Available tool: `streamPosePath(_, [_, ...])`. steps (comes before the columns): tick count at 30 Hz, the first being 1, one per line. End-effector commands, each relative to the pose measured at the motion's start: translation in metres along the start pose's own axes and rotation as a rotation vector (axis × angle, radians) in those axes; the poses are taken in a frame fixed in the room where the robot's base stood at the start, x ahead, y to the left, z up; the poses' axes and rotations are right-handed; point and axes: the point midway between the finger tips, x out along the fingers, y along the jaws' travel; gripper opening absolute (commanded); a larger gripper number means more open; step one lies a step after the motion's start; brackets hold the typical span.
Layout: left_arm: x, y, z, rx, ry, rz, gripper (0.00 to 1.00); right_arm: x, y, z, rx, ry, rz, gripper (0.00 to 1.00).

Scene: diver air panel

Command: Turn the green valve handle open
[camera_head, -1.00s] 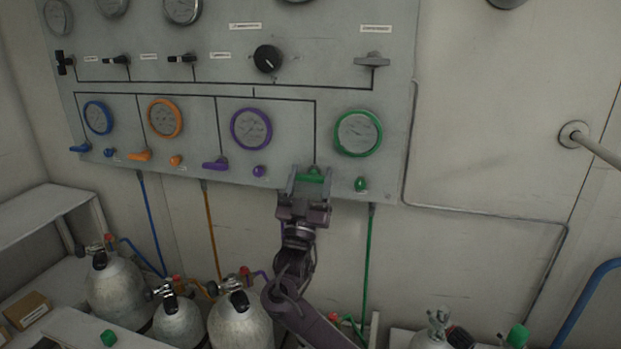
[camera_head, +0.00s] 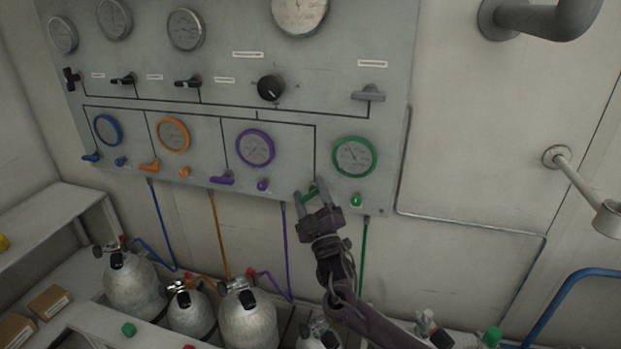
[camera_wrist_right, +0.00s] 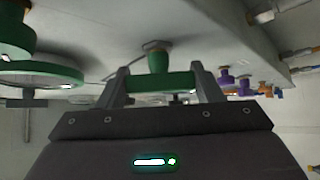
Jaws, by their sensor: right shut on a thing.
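The green valve handle (camera_head: 312,192) is at the bottom right of the grey panel, left of and below the green-rimmed gauge (camera_head: 354,157). My right gripper (camera_head: 312,190) is shut on it, coming from below. In the right wrist view the green handle (camera_wrist_right: 160,83) lies crosswise between the two fingers of my right gripper (camera_wrist_right: 163,85), with its green stem (camera_wrist_right: 158,61) rising to the panel. In the head view the handle looks tilted, and the fingers hide part of it. My left gripper is not in view.
A small green knob (camera_head: 357,200) sits right of the handle. Blue, orange and purple handles (camera_head: 222,178) line the panel's lower edge to the left. Gas cylinders (camera_head: 247,318) with hoses stand below. A pipe arm (camera_head: 580,185) sticks out at right.

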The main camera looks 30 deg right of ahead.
Motion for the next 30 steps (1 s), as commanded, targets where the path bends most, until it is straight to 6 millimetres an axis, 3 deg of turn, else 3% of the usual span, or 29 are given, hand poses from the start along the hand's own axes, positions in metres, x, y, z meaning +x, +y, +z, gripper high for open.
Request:
streamPosePath(1, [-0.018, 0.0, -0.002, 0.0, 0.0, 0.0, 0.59, 0.004, 0.006, -0.004, -0.033, 0.0, -0.036, 0.37])
streamPosePath(3, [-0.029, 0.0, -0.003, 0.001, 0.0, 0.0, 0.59, 0.004, 0.006, -0.004, -0.08, 0.0, -0.084, 0.37])
streamPosePath(15, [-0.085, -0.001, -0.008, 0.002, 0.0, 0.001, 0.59, 0.002, 0.003, -0.003, -0.317, 0.001, -0.321, 0.37])
streamPosePath(30, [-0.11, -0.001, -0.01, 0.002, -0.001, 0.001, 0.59, 0.0, -0.001, -0.001, -0.448, 0.0, -0.452, 0.37])
